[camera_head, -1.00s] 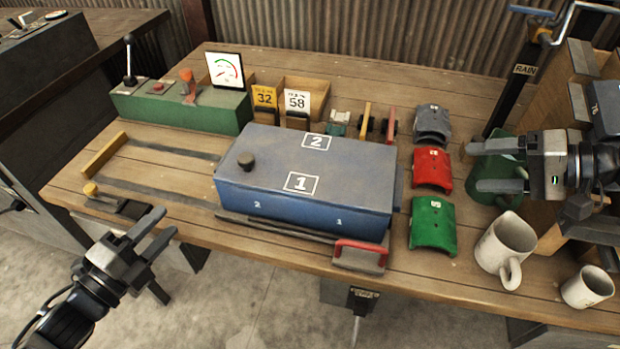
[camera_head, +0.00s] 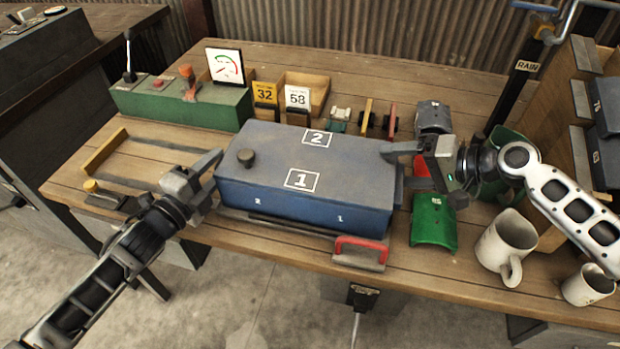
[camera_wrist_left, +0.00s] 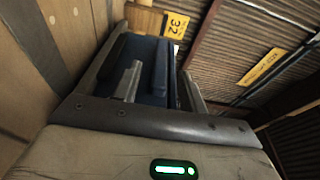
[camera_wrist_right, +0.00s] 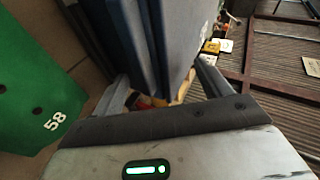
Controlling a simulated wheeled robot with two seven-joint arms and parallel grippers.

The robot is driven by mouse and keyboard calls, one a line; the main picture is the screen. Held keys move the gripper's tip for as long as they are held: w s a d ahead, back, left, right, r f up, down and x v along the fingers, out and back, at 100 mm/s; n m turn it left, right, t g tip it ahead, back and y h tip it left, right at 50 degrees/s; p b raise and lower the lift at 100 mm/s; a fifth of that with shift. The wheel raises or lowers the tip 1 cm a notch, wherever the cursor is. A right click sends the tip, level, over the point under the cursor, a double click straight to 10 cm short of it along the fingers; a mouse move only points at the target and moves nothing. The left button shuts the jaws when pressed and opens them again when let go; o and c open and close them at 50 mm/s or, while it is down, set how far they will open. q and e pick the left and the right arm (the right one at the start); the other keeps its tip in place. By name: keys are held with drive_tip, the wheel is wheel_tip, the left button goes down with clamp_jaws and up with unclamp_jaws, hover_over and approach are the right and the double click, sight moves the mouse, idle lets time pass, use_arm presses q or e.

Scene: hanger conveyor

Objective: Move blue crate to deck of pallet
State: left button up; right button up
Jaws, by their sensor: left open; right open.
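The blue crate (camera_head: 270,207) is a long box with a grey-blue lid marked 1 and 2 and a dark knob. It stands mid-table, over dark rails. My left gripper (camera_head: 211,180) is open at its left end. The left wrist view shows the crate's end (camera_wrist_left: 150,60) between the open fingers. My right gripper (camera_head: 397,165) is open at its right end; the right wrist view shows blue crate surface (camera_wrist_right: 150,35) between the fingers. Contact cannot be told. No part is clearly identifiable as the pallet; dark rails (camera_head: 165,147) run left from the crate to a yellow bar (camera_head: 104,152).
A red-handled plate (camera_head: 360,252) is at the front edge. A green curved block (camera_head: 433,222), a grey one (camera_head: 433,117), mugs (camera_head: 506,243) and a wooden rack are at right. A green control box (camera_head: 190,105) stands behind left. The table between the rails is clear.

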use_arm(q)
drive_tip(key=shift+w+d, duration=0.15)
drive_tip(key=shift+w, duration=0.25)
use_arm(e)
drive_tip(key=shift+w+a+f, duration=0.2)
drive_tip(key=shift+a+f, duration=0.05)
drive_tip(key=shift+a, duration=0.1)
use_arm(q)
clamp_jaws()
use_arm(e)
drive_tip(key=c, duration=0.9)
use_arm(q)
drive_tip(key=shift+d, duration=0.1)
use_arm(e)
drive_tip(key=shift+s, duration=0.1)
drive_tip(key=c, duration=0.7)
use_arm(q)
drive_tip(key=shift+r, duration=0.1)
use_arm(e)
drive_tip(key=shift+a+r, duration=0.1)
